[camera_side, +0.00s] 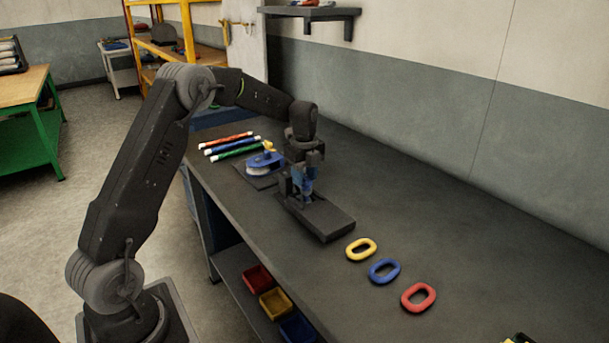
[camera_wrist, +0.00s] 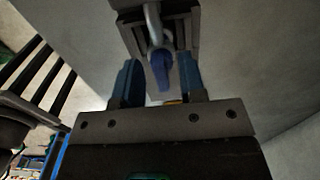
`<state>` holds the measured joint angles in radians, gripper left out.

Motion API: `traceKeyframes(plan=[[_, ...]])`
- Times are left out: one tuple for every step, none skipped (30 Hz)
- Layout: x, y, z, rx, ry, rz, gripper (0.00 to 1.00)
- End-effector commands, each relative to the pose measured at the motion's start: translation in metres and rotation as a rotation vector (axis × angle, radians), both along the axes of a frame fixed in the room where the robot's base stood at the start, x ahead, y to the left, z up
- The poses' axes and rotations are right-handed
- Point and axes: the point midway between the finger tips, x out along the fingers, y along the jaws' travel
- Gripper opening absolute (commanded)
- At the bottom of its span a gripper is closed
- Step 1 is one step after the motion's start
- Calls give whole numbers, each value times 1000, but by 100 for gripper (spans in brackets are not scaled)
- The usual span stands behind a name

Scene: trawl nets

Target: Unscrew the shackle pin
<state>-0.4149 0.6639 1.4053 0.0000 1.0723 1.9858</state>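In the wrist view a grey metal shackle (camera_wrist: 152,18) stands against a dark slotted holder (camera_wrist: 183,32), with a blue pin (camera_wrist: 161,72) pointing towards my gripper (camera_wrist: 159,66). The two blue fingers are on either side of the pin, with a visible gap on both sides. My gripper is open and does not touch the pin. In the side view my gripper (camera_side: 304,187) points down over the dark base plate (camera_side: 328,221) on the bench. The shackle is mostly hidden there behind the fingers.
Yellow (camera_side: 348,248), blue (camera_side: 373,270) and red (camera_side: 405,300) rings lie in front right. The bench's right side is mostly clear.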

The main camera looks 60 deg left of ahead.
Motion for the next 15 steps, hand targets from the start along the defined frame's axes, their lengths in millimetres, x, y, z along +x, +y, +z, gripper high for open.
traceKeyframes(plan=[[0, 0, 0, 0, 0, 0, 37], [0, 0, 0, 0, 0, 0, 37], [0, 0, 0, 0, 0, 0, 33], [0, 0, 0, 0, 0, 0, 31], [0, 0, 0, 0, 0, 0, 28], [0, 0, 0, 0, 0, 0, 24], [0, 0, 0, 0, 0, 0, 21], [0, 0, 0, 0, 0, 0, 18], [0, 0, 0, 0, 0, 0, 14], [0, 0, 0, 0, 0, 0, 11], [0, 0, 0, 0, 0, 0, 8], [0, 0, 0, 0, 0, 0, 5], [0, 0, 0, 0, 0, 0, 2], [0, 0, 0, 0, 0, 0, 0], [0, 0, 0, 0, 0, 0, 0]])
